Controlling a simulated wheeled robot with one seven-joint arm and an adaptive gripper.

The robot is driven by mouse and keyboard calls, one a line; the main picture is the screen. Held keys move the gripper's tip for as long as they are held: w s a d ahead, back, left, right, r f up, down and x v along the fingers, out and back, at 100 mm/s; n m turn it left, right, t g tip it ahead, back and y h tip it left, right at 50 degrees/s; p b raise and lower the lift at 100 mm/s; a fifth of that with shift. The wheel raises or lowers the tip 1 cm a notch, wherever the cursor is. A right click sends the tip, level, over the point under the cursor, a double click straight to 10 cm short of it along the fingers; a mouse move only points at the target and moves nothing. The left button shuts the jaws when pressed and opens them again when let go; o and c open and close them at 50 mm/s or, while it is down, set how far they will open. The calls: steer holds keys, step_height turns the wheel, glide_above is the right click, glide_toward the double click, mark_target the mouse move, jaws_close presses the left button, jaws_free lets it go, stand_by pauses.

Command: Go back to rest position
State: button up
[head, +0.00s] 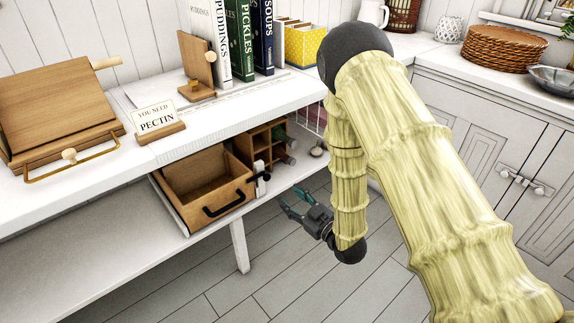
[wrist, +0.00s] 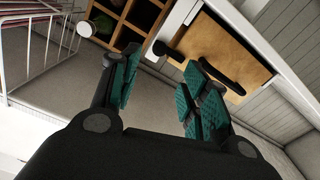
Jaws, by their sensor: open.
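My gripper (head: 298,205) is open and empty in the head view. It hangs low, at the end of my arm, to the right of the open wooden drawer (head: 187,203) under the white counter. In the wrist view my gripper (wrist: 162,95) shows two teal-padded fingers spread apart with nothing between them. The drawer's wooden front with a black handle (wrist: 220,76) lies beyond the fingers. The inside of the drawer looks empty from the head view. My arm hides part of the counter and floor on the right.
A wooden cubby rack (head: 262,148) with bottles sits beside the drawer. A white table leg (head: 239,246) stands near my gripper. A wire basket (wrist: 38,50) is at the wrist view's left. Floor below is clear.

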steer(key=s+d+f+m+g+h, duration=0.3)
steer(key=s+d+f+h, duration=0.15)
steer(key=s+f, duration=0.4)
steer(key=s+d+f+m+g+h, duration=0.3)
steer(key=s+d+f, duration=0.3)
steer(key=f, duration=0.4)
steer(key=s+d+f+m+g+h, duration=0.1)
steer(key=s+d+f+m+g, duration=0.15)
steer(key=s, duration=0.65)
steer(key=s+d+f+m+g+h, duration=0.1)
steer(key=s+f+g, duration=0.15)
steer(key=s, duration=0.75)
steer(key=s+d+f+m+g+h, duration=0.15)
steer(key=s+g, duration=0.25)
steer(key=s, duration=0.5)
step_height(320, 180, up, 29)
steer(key=p, duration=2.8)
steer(key=shift+w, duration=0.3)
steer(key=shift+d+f, duration=0.1)
